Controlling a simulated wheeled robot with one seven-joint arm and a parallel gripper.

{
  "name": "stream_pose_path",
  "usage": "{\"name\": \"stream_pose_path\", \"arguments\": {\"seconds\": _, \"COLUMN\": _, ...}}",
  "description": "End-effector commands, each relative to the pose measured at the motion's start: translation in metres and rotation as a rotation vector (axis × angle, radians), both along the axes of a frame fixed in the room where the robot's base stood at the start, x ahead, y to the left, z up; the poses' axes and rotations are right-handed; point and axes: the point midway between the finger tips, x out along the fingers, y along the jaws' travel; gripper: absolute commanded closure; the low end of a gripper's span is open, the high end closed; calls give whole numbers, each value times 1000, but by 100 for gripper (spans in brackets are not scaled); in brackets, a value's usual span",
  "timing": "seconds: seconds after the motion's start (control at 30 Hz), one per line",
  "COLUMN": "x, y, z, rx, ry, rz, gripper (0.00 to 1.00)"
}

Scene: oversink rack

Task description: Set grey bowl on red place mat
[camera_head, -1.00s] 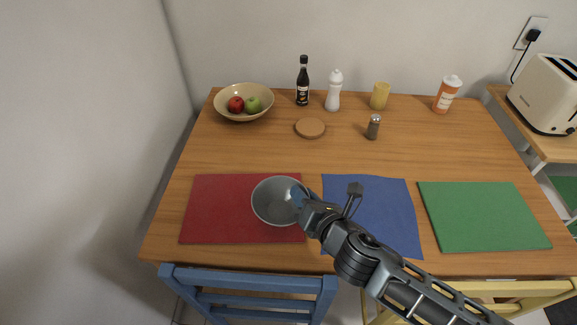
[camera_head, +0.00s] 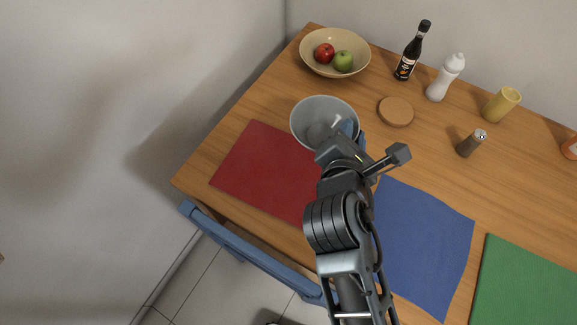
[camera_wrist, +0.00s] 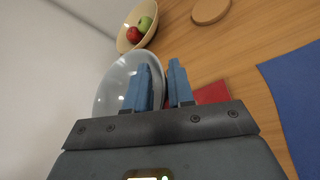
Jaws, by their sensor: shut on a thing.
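The grey bowl (camera_head: 309,112) is upright in the head view, near the far right part of the red place mat (camera_head: 255,168). My gripper (camera_head: 347,130) is shut on the bowl's near right rim. In the wrist view the grey bowl (camera_wrist: 115,88) lies against the blue fingers of my gripper (camera_wrist: 160,84), with its wall between them. The bowl appears to be held above the table; its exact height is hard to tell. Part of the red mat (camera_wrist: 212,92) shows beyond the fingers. My arm hides the mat's right end in the head view.
A fruit bowl (camera_head: 309,60) with a red and a green apple stands at the back left. A cork coaster (camera_head: 396,111), dark bottle (camera_head: 412,52), white bottle (camera_head: 445,78), yellow cup (camera_head: 501,105) and shaker (camera_head: 470,144) stand behind. A blue mat (camera_head: 425,245) lies to the right.

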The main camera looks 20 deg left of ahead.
Motion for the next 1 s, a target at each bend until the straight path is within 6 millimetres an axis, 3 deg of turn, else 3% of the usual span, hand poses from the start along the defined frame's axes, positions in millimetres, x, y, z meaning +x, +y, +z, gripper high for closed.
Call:
{"name": "stream_pose_path", "arguments": {"seconds": 0.5, "x": -39, "y": 92, "z": -57, "rx": -2, "ry": -1, "rz": 6, "gripper": 100}}
{"name": "stream_pose_path", "arguments": {"seconds": 0.77, "x": -45, "y": 105, "z": -72, "rx": -2, "ry": 0, "rz": 3, "gripper": 100}}
{"name": "stream_pose_path", "arguments": {"seconds": 1.0, "x": -45, "y": 105, "z": -103, "rx": -2, "ry": -1, "rz": 4, "gripper": 100}}
